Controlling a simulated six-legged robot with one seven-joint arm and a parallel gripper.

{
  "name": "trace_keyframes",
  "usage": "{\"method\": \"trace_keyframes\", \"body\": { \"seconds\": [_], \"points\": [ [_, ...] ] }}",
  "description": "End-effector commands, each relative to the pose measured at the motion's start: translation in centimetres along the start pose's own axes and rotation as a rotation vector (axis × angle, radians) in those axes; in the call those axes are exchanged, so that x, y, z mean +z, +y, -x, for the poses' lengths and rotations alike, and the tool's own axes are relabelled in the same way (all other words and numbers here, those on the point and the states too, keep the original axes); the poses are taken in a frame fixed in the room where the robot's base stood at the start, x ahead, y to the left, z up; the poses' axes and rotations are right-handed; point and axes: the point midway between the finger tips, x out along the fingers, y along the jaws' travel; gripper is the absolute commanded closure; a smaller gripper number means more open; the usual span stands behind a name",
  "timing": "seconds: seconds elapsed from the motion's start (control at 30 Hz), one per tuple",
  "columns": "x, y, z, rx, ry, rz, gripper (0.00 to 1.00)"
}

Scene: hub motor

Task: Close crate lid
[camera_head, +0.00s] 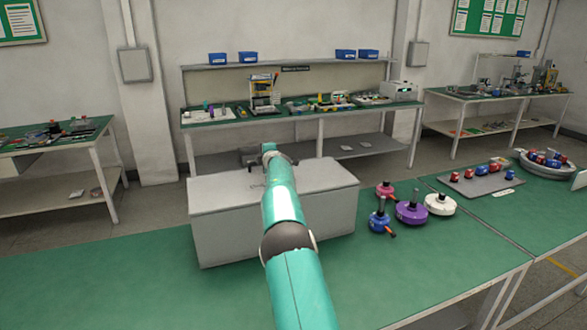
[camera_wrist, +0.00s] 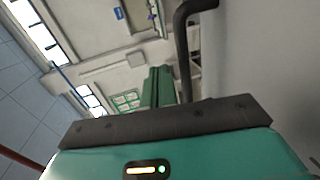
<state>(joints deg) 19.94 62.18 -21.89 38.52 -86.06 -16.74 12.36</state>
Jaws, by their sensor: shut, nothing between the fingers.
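A light grey crate (camera_head: 222,240) stands on the green table in the head view. Its pale lid (camera_head: 228,195) lies over the top and looks flat and down, with no gap visible along the front edge. My teal arm reaches across the lid. My dark gripper (camera_head: 252,156) is at the lid's far edge, shut and empty; its fingertips are too small to make out, and I cannot tell whether it touches the lid. In the wrist view a plain grey surface, probably the crate, fills the right side. A dark curved bar (camera_wrist: 183,45) stands beside it.
Motor parts stand right of the crate: a purple one (camera_head: 411,212), a white one (camera_head: 440,204), a blue one (camera_head: 379,222) and a red one (camera_head: 385,190). A grey tray (camera_head: 480,184) lies further right. The green table (camera_head: 130,290) is clear at the front left.

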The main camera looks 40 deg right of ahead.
Motion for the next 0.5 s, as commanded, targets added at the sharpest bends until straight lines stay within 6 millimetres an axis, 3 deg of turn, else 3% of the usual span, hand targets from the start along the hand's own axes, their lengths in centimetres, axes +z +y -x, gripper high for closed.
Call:
{"method": "trace_keyframes", "body": {
  "seconds": [0.17, 0.5],
  "points": [
    [0.3, 0.1, 0.4, 0.001, -0.002, -0.003, 1.00],
    [0.1, 0.1, 3.1, -0.001, -0.001, -0.004, 1.00]
  ]
}}
